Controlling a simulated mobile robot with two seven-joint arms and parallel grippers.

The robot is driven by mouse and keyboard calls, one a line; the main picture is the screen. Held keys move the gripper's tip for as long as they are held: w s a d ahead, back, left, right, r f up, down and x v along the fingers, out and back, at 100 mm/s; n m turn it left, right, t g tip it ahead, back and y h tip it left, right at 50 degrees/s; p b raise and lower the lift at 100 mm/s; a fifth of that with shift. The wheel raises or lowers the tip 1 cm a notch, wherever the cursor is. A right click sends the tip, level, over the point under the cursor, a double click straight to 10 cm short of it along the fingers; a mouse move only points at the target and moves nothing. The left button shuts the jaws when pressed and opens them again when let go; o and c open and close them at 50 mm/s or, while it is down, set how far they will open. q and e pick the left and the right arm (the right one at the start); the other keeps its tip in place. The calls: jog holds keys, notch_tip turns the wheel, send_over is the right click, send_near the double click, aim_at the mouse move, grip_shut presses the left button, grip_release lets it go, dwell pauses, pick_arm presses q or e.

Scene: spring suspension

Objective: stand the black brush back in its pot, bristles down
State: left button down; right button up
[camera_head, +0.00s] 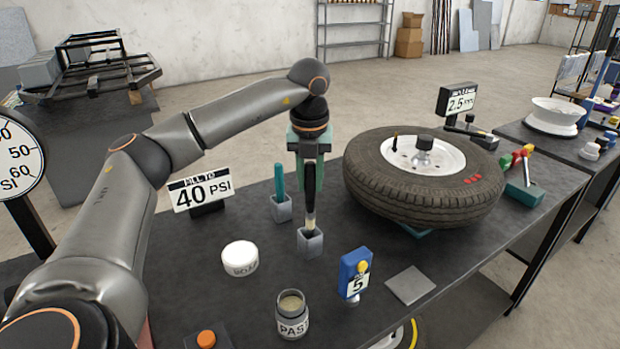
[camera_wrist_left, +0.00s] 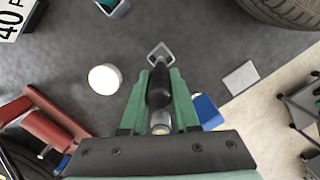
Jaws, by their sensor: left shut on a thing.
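The black brush (camera_head: 311,190) hangs upright, its lower end pointing down, with a pale band near the bottom. My left gripper (camera_head: 309,158) is shut on its upper part; in the left wrist view the brush (camera_wrist_left: 158,90) shows between the green fingers (camera_wrist_left: 160,85). The small grey square pot (camera_head: 310,243) stands on the bench directly below. The brush's lower end overlaps the pot's mouth in the head view; I cannot tell how far it is inside. In the wrist view the pot (camera_wrist_left: 161,53) shows just past the brush tip. My right gripper is not in view.
A teal brush (camera_head: 279,180) stands in a second grey pot (camera_head: 281,209), close behind on the left. A white tub (camera_head: 240,258), a paste jar (camera_head: 291,314), a blue gauge (camera_head: 355,274) and a tyre (camera_head: 425,205) surround the pot. Bare bench lies between them.

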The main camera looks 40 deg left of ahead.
aim_at(310, 211)
pick_arm(q)
notch_tip(310, 211, down, 2)
jog(key=shift+f+b, duration=0.25)
jog(key=shift+b, duration=0.35)
jog(key=shift+f+b, duration=0.8)
jog(key=shift+f, duration=0.55)
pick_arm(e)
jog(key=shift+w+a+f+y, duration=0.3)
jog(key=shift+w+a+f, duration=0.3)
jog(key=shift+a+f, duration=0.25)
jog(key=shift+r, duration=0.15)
